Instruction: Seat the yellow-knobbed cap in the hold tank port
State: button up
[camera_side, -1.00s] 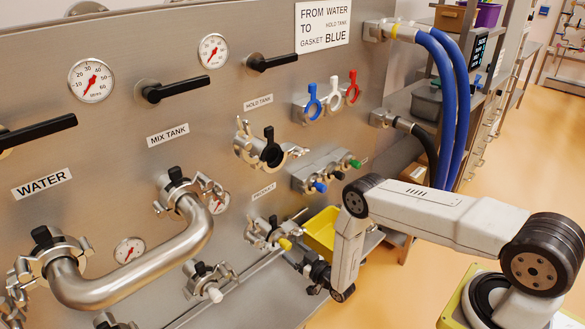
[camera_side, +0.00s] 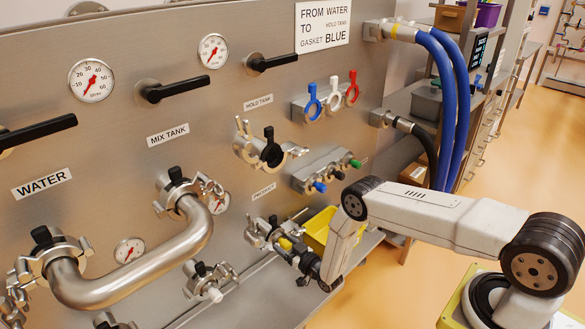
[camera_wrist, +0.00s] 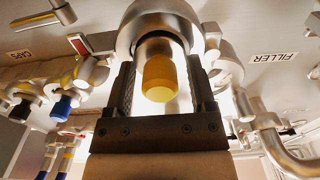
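The yellow-knobbed cap (camera_side: 285,244) is at the port by the PRODUCT label, low on the panel. In the wrist view its yellow knob (camera_wrist: 160,78) stands between my two fingers, with bright gaps on both sides. My gripper (camera_side: 295,252) is open around the knob and does not visibly touch it. The hold tank port (camera_side: 270,153) is above, under the HOLD TANK label. Its clamp hangs open around a dark mouth, with a black knob on top. The far side of the cap and its seat are hidden.
A yellow bin (camera_side: 318,229) is close behind my gripper. A curved steel pipe (camera_side: 150,270) stands out at left.

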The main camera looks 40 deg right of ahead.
aim_at(286, 242)
grip_shut()
jog(key=shift+r, duration=0.2)
jog(key=shift+r, duration=2.35)
jog(key=shift+s, duration=0.1)
jog(key=s, duration=0.8)
jog(key=shift+s, duration=0.4)
jog(key=shift+r, duration=0.1)
